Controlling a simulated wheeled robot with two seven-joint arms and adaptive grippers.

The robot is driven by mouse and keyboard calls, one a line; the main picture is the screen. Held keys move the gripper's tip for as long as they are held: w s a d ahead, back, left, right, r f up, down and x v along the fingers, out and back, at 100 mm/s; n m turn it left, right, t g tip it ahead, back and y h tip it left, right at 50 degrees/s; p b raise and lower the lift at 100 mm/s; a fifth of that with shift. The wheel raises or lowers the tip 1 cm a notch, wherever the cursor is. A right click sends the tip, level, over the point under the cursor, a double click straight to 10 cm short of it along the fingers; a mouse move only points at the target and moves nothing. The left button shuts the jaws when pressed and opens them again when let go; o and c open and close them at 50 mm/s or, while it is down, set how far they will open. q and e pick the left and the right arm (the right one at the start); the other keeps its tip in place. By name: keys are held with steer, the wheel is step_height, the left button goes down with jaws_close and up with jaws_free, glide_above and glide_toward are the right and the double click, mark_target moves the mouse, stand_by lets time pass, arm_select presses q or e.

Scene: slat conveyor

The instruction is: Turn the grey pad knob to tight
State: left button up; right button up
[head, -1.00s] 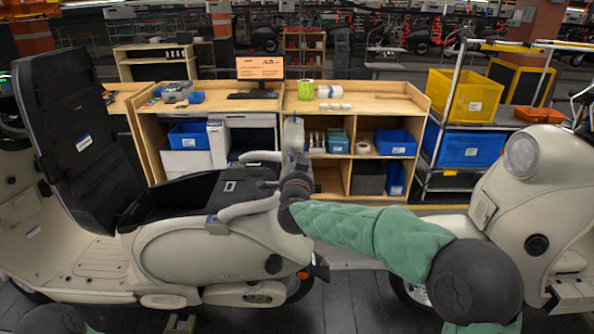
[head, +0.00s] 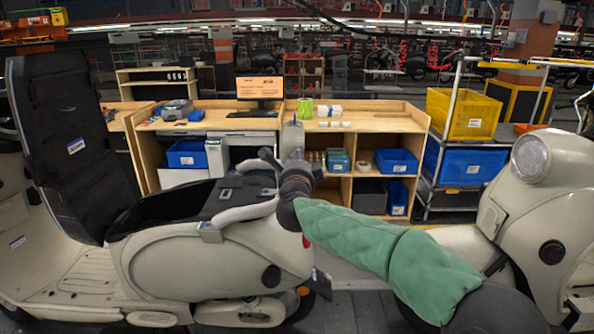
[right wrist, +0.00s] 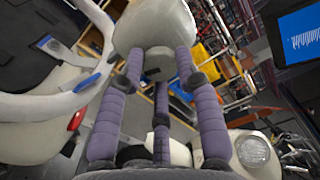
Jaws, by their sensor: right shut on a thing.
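The cream scooter (head: 195,255) stands at the left with its dark seat lid (head: 68,140) raised. My right gripper (head: 295,165) is at the scooter's rear, beside the pale grab rail (head: 245,212); my green-sleeved forearm partly covers that spot. In the right wrist view the purple-padded fingers (right wrist: 158,75) are shut on a pale grey rounded piece (right wrist: 153,28), which appears to be the grey pad knob. Its far side is hidden, and no tight mark or turning angle can be read. The rail also shows in the wrist view (right wrist: 45,105). My left gripper is not in view.
A second cream scooter (head: 545,185) stands at the right, close to my right arm. Behind is a wooden workbench (head: 375,120) with a monitor and bins. A cart with a yellow bin (head: 463,113) and a blue bin (head: 465,160) stands back right.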

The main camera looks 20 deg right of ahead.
steer(key=m+b, duration=0.3)
steer(key=m, duration=0.1)
steer(key=m+b, duration=0.3)
steer(key=m, duration=0.1)
steer(key=m+b, duration=0.3)
steer(key=m, duration=0.2)
steer(key=shift+a+f, duration=0.1)
steer(key=shift+f, duration=0.2)
stand_by(0.4)
steer(key=o, duration=1.2)
steer(key=shift+c, duration=0.2)
steer(key=shift+r, duration=0.1)
